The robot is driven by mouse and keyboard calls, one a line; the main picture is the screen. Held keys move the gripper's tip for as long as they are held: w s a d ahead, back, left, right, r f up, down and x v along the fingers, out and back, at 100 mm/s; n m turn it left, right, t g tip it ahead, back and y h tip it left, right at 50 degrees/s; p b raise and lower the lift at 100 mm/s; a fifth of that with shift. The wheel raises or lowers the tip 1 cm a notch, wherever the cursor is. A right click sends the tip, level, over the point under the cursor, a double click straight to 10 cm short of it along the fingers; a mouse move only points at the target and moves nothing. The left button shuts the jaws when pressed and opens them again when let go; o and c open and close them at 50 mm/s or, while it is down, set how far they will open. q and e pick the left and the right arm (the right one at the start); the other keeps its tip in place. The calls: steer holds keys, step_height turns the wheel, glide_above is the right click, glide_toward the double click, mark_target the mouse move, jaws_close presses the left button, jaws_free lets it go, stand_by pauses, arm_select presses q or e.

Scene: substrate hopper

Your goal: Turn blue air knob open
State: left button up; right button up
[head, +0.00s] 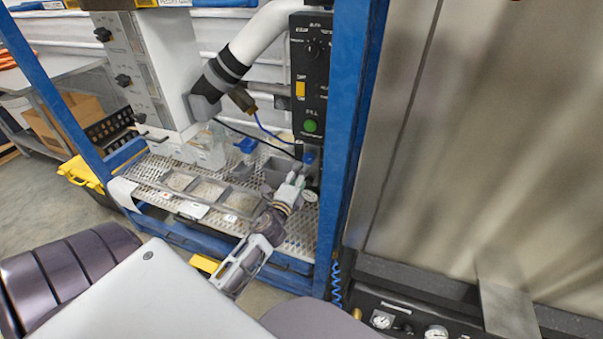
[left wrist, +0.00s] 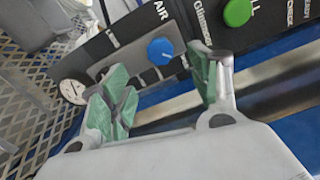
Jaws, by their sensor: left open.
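The blue air knob (left wrist: 160,50) is a small round blue knob beside the word AIR on a grey plate of the black control panel. In the head view the knob (head: 309,157) shows small and partly covered, low on the panel. My left gripper (left wrist: 162,78) is open, with green-padded fingers. In the left wrist view the knob appears in the gap between its fingertips, a little beyond them. No contact with the knob is visible. In the head view my left gripper (head: 298,181) is just below the knob. My right gripper is not in view.
A round gauge (left wrist: 72,92) sits beside the knob plate. A green button (head: 310,126) and an orange switch (head: 300,89) are higher on the panel. A blue frame post (head: 347,150) stands close on the right. Trays (head: 209,192) of substrate sit on the perforated shelf.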

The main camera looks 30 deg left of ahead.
arm_select(q)
steer(key=shift+v, duration=1.2)
